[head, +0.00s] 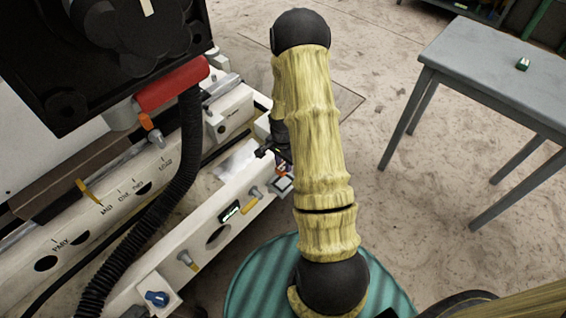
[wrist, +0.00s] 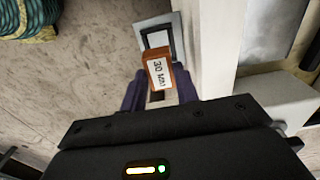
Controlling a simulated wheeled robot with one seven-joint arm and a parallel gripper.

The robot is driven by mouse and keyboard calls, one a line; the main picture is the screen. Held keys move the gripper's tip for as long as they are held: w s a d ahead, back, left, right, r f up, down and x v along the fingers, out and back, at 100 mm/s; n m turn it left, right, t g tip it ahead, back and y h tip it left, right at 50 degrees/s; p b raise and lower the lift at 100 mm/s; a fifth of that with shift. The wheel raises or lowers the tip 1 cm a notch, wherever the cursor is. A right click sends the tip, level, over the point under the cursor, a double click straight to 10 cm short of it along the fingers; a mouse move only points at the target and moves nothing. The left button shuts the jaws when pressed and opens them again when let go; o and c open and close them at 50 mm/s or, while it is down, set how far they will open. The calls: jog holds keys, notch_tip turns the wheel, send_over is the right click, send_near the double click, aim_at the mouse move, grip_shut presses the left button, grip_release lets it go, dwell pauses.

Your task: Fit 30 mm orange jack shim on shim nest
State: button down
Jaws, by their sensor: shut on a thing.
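The orange jack shim (wrist: 158,70), with a white label reading 30 MM, is between the purple fingers of my gripper (wrist: 160,92), which is shut on it. The shim nest (wrist: 172,24), a light square plate with a dark square inside, lies just beyond the shim in the wrist view. The shim overlaps its near edge there; I cannot tell whether they touch. In the head view the nest (head: 282,185) is at the end of the white machine bed. My gripper (head: 283,163) is beside it, partly hidden by my arm, and the shim is a small orange patch.
The white machine bed (head: 228,196) with knobs and levers runs along the left. A black hose (head: 190,140) and a red handle (head: 172,84) hang above it. A grey table (head: 480,62) with a small green item (head: 523,64) stands right. Open floor lies between.

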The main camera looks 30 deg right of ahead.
aim_at(283, 173)
jog(key=shift+a+r+p, duration=0.1)
jog(key=shift+p, duration=0.2)
jog(key=shift+f+b, duration=1.7)
jog(key=shift+f, duration=1.3)
jog(key=shift+p, duration=0.8)
jog(key=shift+f+b, duration=0.45)
jog(key=shift+f, duration=0.35)
jog(key=c, duration=1)
grip_release()
jog(key=shift+o, duration=0.2)
